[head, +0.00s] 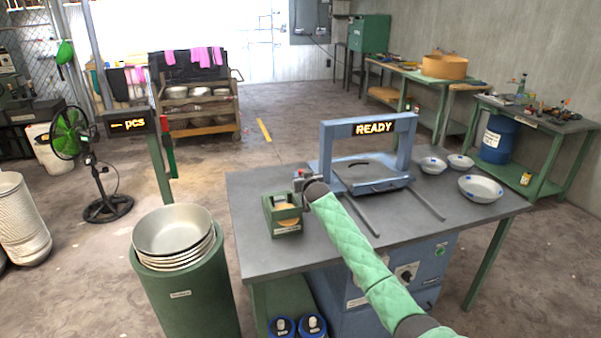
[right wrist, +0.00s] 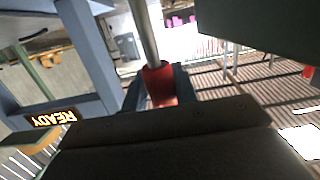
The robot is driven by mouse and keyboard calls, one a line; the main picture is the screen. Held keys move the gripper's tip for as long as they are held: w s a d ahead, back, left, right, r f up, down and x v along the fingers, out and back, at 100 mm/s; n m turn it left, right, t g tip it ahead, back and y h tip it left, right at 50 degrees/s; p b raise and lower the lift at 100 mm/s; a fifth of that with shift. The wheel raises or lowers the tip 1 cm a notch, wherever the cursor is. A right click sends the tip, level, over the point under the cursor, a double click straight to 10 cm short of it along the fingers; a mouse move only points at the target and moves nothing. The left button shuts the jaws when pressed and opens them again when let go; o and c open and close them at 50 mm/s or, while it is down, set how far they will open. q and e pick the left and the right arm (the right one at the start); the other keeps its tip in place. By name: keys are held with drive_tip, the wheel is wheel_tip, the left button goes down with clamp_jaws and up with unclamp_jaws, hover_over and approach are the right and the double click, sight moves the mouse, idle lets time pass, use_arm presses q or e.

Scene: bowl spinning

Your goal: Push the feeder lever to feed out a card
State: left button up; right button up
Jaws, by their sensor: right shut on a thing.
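The card feeder (head: 285,222) is a small green box at the left of the grey worktable, with a tan stack visible inside it. My right gripper (head: 301,180) is at the back of this box, its sleeved arm reaching in from the lower right. In the right wrist view, the gripper is shut on the red grip (right wrist: 160,85) of the feeder lever (right wrist: 146,35), whose metal rod runs up from the grip. In the head view, the gripper and wrist hide most of the lever. No separate card shows outside the box. My left gripper is out of view.
A blue frame (head: 326,152) with a READY sign stands right of the feeder. White bowls (head: 480,189) sit at the table's right. A green bin (head: 182,300) with stacked metal bowls (head: 173,230) and a post with a "pcs" sign (head: 128,124) stand left of the table.

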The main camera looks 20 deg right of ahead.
drive_tip(key=shift+s+a, duration=0.1)
drive_tip(key=shift+a, duration=0.15)
drive_tip(key=s+p, duration=0.2)
drive_tip(key=shift+s+r, duration=0.2)
drive_tip(key=shift+s, duration=0.15)
drive_tip(key=shift+c, duration=0.3)
drive_tip(key=shift+s+d+f, duration=0.1)
drive_tip(key=shift+s, duration=0.3)
drive_tip(key=shift+s+p, duration=0.1)
drive_tip(key=shift+p, duration=0.2)
drive_tip(key=s, duration=0.1)
drive_tip(key=s+p, duration=0.1)
drive_tip(key=s, duration=0.1)
drive_tip(key=shift+f, duration=0.2)
drive_tip(key=o, duration=2)
drive_tip(key=shift+d+f, duration=0.1)
drive_tip(key=shift+d, duration=0.05)
drive_tip(key=shift+c, duration=0.2)
